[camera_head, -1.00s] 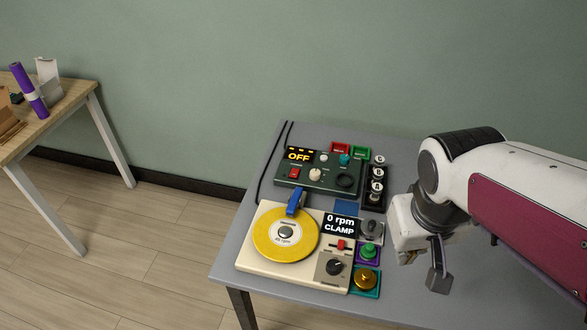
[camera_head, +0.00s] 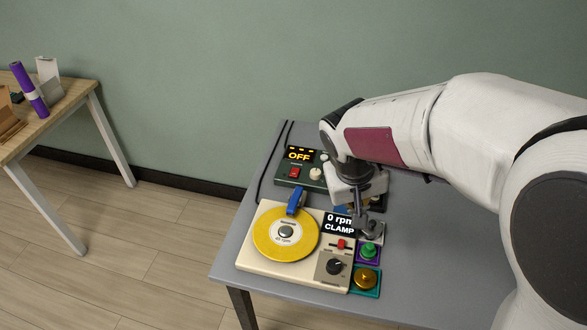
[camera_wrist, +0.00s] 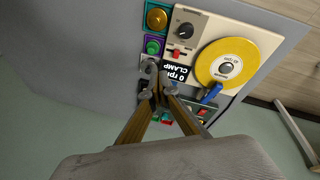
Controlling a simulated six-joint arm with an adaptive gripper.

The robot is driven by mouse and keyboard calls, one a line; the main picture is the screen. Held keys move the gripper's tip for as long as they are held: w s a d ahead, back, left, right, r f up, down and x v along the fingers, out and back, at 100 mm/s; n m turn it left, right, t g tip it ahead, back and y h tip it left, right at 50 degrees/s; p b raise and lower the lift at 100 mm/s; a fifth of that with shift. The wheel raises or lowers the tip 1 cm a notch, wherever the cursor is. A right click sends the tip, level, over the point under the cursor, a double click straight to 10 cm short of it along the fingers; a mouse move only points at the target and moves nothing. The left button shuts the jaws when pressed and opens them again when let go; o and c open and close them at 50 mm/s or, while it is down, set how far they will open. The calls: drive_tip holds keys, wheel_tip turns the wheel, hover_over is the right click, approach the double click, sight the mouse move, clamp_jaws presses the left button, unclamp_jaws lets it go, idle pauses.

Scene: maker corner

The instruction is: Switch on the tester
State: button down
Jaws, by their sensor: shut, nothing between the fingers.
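A dark green box (camera_head: 284,178) at the back of the grey table has a lit display (camera_head: 299,154) reading OFF and a red switch (camera_head: 294,173). A cream unit (camera_head: 252,261) in front of it carries a yellow disc (camera_head: 268,247), a blue clamp (camera_head: 296,203), a red switch (camera_head: 341,244), a black knob (camera_head: 334,267) and a screen (camera_head: 339,224) reading 0 rpm CLAMP. My gripper (camera_head: 367,226) is shut and empty, pointing down by the grey knob (camera_wrist: 148,66); contact cannot be told. My arm hides the green box's right part.
A green button (camera_head: 368,250) and a gold button (camera_head: 366,279) stand right of the cream unit. The table (camera_head: 420,275) is bare at the right. A wooden table (camera_head: 60,114) with a purple roll (camera_head: 28,90) stands at the far left.

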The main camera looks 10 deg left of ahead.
drive_tip(key=w+a+f+t, duration=0.1)
drive_tip(key=w+a+f, duration=0.2)
drive_tip(key=w+a, duration=0.2)
drive_tip(key=w+a+f+m+t, duration=0.1)
drive_tip(key=w+a+f, duration=0.1)
drive_tip(key=w+a, duration=0.3)
drive_tip(key=w+a+f+t, duration=0.1)
drive_tip(key=w+a+f, duration=0.2)
drive_tip(key=a, duration=0.4)
drive_tip(key=shift+w+f+m+y, duration=0.15)
drive_tip(key=shift+w, duration=0.3)
drive_tip(key=shift+w+f+m+y, duration=0.15)
drive_tip(key=shift+w, duration=0.3)
drive_tip(key=w+a+r+m+t+y, duration=0.1)
drive_tip(key=w+a+r+m, duration=0.2)
drive_tip(key=w, duration=0.1)
drive_tip(key=shift+r+t, duration=0.2)
drive_tip(key=shift+t, duration=0.2)
drive_tip(key=shift+f, duration=0.1)
hover_over(294, 173)
drive_tip(key=s, duration=0.2)
drive_tip(key=shift+w+d+f, duration=0.1)
drive_tip(key=shift+w+f, duration=0.05)
drive_tip(key=shift+f, duration=3.9)
drive_tip(key=shift+s+f, duration=0.15)
drive_tip(key=shift+f, duration=0.75)
drive_tip(key=shift+s+f, duration=0.15)
drive_tip(key=shift+f, duration=0.75)
